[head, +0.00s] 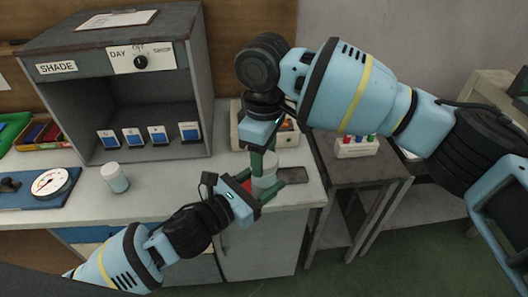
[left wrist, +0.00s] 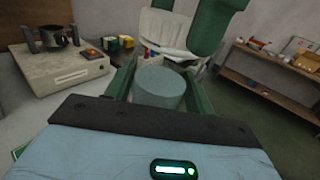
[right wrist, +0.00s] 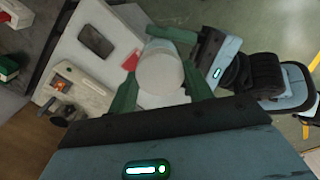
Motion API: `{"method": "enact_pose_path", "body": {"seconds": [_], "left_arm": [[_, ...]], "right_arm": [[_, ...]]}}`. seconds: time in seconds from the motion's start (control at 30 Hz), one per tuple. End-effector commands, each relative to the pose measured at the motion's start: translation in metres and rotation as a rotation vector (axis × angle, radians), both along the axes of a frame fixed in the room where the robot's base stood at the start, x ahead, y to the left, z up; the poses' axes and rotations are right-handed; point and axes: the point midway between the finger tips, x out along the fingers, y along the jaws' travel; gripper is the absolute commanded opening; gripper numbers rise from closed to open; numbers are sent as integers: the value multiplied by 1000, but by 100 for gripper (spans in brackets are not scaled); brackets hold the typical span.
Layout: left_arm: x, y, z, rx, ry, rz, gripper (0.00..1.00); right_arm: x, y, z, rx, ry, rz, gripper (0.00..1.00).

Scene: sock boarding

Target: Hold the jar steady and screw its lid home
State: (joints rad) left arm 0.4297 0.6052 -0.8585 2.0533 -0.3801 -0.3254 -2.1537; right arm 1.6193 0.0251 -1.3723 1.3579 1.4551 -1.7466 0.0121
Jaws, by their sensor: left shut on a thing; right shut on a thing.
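The pale jar (head: 266,181) stands near the bench's front edge in the head view. My left gripper (head: 251,192) reaches in from the left, its green fingers shut around the jar's sides. The jar shows as a grey-blue cylinder (left wrist: 158,90) between those fingers in the left wrist view. My right gripper (head: 264,160) points down from above, shut on the whitish lid (left wrist: 178,32) over the jar. The lid's round top (right wrist: 160,72) lies between the right fingers in the right wrist view. How far the lid sits on the jar I cannot tell.
A dark phone-like slab (head: 292,175) lies just right of the jar. A box with a switch (head: 265,130) stands behind it.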

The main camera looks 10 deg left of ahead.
Motion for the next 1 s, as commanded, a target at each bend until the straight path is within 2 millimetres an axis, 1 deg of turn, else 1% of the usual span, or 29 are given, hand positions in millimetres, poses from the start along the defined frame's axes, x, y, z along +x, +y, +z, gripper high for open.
{"method": "enact_pose_path", "body": {"seconds": [0.07,0.2,0.23,0.4,0.63,0.77,0.87,1.0], "left_arm": [[0,0,1,-1,-2,-1,0],[0,0,1,-1,-2,-2,0],[0,0,1,-1,-2,-2,0],[0,0,1,-1,-2,-1,0],[0,0,1,-1,-2,-1,0],[0,0,1,-1,-2,-1,0],[0,0,1,-1,-2,-1,0],[0,0,1,-1,-2,-1,0]], "right_arm": [[0,1,0,2,-1,-99,23],[0,0,1,1,-2,-97,23],[0,0,1,1,-2,-97,52],[0,0,1,1,-2,-96,72],[0,0,1,0,-2,-95,72],[0,0,5,0,-2,-94,72],[0,1,14,1,-2,-94,72],[0,1,31,2,-4,-94,72]]}}
